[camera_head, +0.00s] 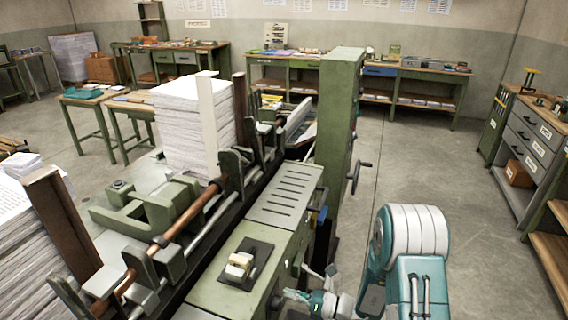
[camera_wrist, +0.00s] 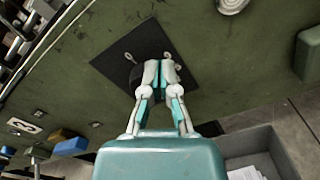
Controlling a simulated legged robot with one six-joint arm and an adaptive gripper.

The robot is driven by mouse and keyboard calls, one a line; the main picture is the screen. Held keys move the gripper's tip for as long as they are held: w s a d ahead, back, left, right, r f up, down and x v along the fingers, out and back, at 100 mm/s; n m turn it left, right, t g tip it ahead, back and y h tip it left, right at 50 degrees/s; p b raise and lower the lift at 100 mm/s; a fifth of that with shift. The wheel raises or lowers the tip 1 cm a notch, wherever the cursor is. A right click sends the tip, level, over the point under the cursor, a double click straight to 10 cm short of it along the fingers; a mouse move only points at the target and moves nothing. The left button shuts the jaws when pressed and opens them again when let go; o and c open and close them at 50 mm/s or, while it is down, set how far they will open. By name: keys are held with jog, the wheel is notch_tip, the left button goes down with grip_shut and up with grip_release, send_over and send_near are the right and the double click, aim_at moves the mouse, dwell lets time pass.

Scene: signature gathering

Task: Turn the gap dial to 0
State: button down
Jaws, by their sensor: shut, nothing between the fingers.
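In the wrist view, a black square plate (camera_wrist: 122,52) lies on a dark green machine panel. A dark rounded piece (camera_wrist: 136,76) shows on it beside my fingers; it may be the gap dial, but my fingers hide most of it. Small pale metal bits sit on the plate. No number or pointer can be read. My gripper (camera_wrist: 159,68) is shut and empty, its fingertips together over the plate; contact cannot be told. In the head view my gripper (camera_head: 300,294) is low at the right side of the green machine (camera_head: 215,293), and the dial cannot be made out.
A tall green column (camera_head: 340,110) with a hand crank (camera_head: 360,178) rises behind.

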jog(key=shift+w+a, duration=0.15)
jog(key=shift+a, duration=0.3)
jog(key=shift+f, duration=0.15)
dwell(0.5)
jog(key=shift+s+a+r, duration=0.25)
jog(key=shift+s+r, duration=0.3)
jog(key=shift+s, duration=0.2)
jog(key=shift+s+a+r, duration=0.1)
jog(key=shift+s, duration=0.35)
dwell(0.4)
jog(key=shift+w+r, duration=0.1)
jog(key=shift+r, duration=0.3)
send_near(273, 292)
jog(key=shift+w+a+r, duration=0.1)
jog(key=shift+a+r, duration=0.1)
jog(key=shift+a, duration=0.15)
